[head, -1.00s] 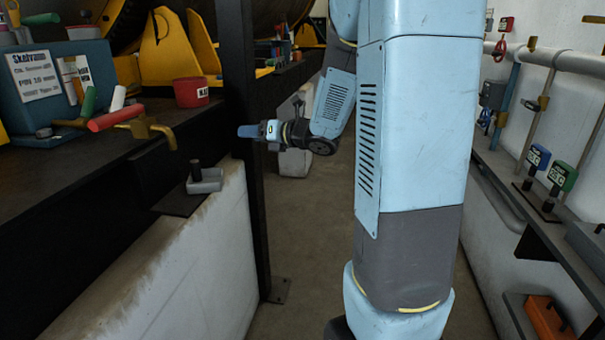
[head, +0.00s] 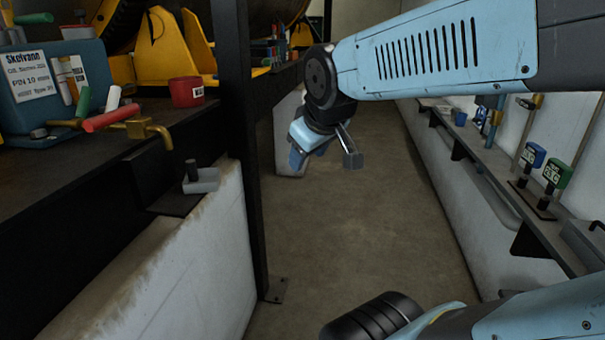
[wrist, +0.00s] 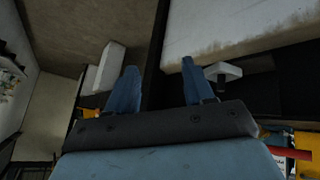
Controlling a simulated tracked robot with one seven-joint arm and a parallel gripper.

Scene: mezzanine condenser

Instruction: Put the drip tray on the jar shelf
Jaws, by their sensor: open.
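A small grey tray with a dark upright knob, which looks like the drip tray (head: 202,182), sits on a dark ledge plate below the brass tap at left. It also shows in the wrist view (wrist: 230,71), to the right of my fingers and apart from them. My gripper (head: 296,160) hangs over the aisle floor, right of the black post, pointing down. Its two blue fingers (wrist: 158,68) are spread with nothing between them. I cannot tell for certain which surface is the jar shelf; a long dark wall shelf (head: 478,160) runs along the right.
The black post (head: 238,130) stands between the tray and my gripper. A brass tap (head: 150,130), a red cup (head: 186,92) and a blue labelled box (head: 45,85) are on the left bench. Blue and green labelled items stand on the right shelf. The aisle floor (head: 350,215) is clear.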

